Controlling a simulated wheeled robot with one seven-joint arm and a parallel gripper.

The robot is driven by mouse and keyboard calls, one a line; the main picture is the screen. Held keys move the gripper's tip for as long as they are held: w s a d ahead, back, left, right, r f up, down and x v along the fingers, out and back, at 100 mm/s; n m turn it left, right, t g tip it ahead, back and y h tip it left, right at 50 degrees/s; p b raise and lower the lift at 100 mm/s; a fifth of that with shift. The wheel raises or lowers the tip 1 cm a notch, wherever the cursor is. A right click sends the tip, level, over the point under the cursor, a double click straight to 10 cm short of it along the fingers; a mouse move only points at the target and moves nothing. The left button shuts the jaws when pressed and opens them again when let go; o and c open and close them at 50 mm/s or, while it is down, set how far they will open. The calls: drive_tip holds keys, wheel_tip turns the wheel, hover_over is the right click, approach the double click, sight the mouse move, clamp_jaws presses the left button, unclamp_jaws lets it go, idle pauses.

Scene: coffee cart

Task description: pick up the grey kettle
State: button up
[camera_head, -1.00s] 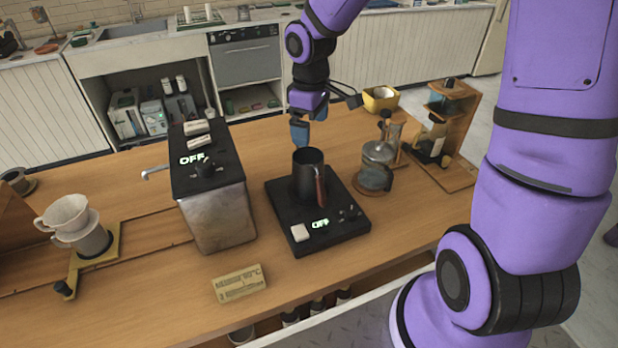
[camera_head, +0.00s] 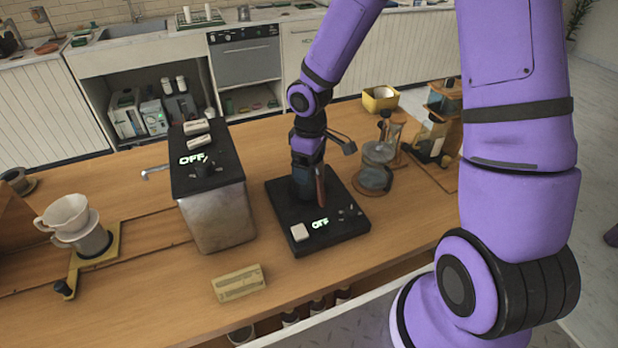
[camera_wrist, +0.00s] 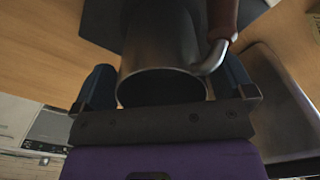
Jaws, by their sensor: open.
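The grey kettle (camera_wrist: 160,45) is a dark metal vessel with a reddish-brown handle (camera_head: 321,187). It stands on the black scale-like base (camera_head: 334,234) in the middle of the counter. My gripper (camera_head: 307,170) is down over the kettle in the head view and hides most of it. In the wrist view, the gripper's two blue fingers (camera_wrist: 165,88) are apart, one on each side of the kettle's rim. The handle shows at the upper right there. I cannot tell whether the fingers touch the kettle walls.
A metal box with a black top (camera_head: 215,205) stands left of the base. A glass vessel (camera_head: 376,165) is close on the right, with a wooden stand (camera_head: 435,135) beyond it. A dripper stand (camera_head: 95,240) is far left. A small sign (camera_head: 239,283) lies in front.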

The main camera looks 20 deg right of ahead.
drive_tip(key=shift+f, duration=0.25)
drive_tip(key=shift+c, duration=0.5)
drive_tip(key=c, duration=1)
drive_tip(key=shift+r, duration=0.1)
